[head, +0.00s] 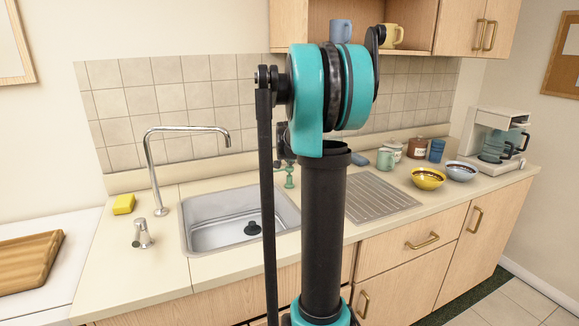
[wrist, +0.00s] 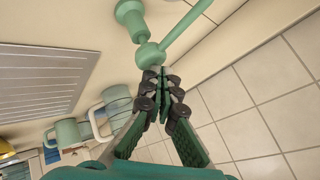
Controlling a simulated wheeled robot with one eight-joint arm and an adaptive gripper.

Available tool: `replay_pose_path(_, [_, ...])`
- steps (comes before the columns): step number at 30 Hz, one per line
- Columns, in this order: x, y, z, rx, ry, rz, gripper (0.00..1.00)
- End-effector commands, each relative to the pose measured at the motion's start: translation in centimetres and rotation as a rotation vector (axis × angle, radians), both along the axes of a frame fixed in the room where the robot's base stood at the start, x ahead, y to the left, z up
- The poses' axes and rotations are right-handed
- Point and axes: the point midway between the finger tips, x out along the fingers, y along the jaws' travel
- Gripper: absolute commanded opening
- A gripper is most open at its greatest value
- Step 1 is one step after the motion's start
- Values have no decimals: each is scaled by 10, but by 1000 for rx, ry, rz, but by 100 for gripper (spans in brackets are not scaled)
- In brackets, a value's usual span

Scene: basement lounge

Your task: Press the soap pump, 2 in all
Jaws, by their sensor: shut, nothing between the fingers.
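The green soap pump (head: 289,176) stands on the counter behind the sink, partly hidden by my arm. In the head view my arm hides most of the gripper.
The sink (head: 215,220) and chrome faucet (head: 150,165) are on the left, with a short chrome fitting (head: 142,236) in front. A ribbed drainboard (head: 380,198), a green mug (head: 385,159) and a yellow bowl (head: 428,178) are to the right. The tiled wall (wrist: 270,110) is close.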

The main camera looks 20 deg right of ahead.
Motion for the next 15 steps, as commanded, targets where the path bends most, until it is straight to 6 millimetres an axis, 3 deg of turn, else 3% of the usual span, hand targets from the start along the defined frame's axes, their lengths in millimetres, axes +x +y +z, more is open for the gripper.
replay_pose_path(15, [0,0,-6,0,0,0,0])
